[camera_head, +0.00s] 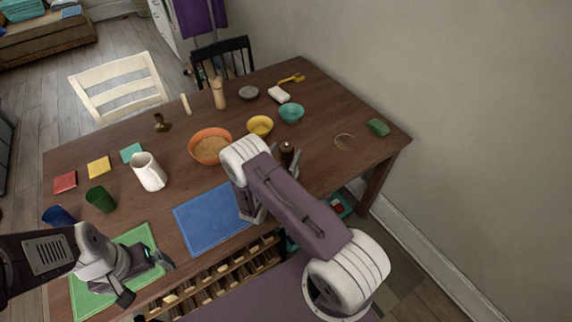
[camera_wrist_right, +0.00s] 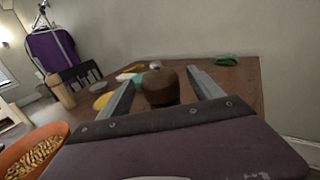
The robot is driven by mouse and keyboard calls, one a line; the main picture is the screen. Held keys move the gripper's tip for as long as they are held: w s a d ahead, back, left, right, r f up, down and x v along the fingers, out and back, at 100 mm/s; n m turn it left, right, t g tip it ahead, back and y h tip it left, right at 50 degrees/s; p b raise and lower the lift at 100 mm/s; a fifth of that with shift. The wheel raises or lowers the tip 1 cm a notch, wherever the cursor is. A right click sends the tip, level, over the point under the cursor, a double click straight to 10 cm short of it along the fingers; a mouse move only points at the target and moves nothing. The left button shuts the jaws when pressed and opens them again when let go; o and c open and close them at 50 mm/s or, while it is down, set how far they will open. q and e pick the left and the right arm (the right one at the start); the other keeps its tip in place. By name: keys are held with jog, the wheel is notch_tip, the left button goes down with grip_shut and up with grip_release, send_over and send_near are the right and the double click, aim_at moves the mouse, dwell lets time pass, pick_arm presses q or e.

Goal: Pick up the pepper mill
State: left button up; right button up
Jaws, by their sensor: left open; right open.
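A dark brown object with a rounded top, which looks like the pepper mill (camera_head: 286,150), stands on the wooden table, partly hidden behind my right arm. In the right wrist view the mill (camera_wrist_right: 160,87) is between the two fingers of my right gripper (camera_wrist_right: 158,82), with space visible on both sides. My right gripper (camera_head: 286,161) is open and mostly hidden by its arm in the head view. My left gripper (camera_head: 146,276) is open and empty over the green placemat (camera_head: 85,300) at the front left.
An orange bowl (camera_head: 193,152) of food, a yellow bowl (camera_head: 260,125) and a teal bowl (camera_head: 292,113) stand near the right gripper. A light wooden cylinder (camera_head: 219,95) is farther back. A white pitcher (camera_head: 149,172) and cups stand left.

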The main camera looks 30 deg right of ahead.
aim_at(290, 143)
jog(key=p+x, duration=0.1)
jog(key=x, duration=0.3)
jog(key=shift+w+d+r, duration=0.1)
jog(key=shift+d, duration=0.1)
jog(key=shift+w+d, duration=0.15)
jog(key=shift+w, duration=0.1)
grip_shut()
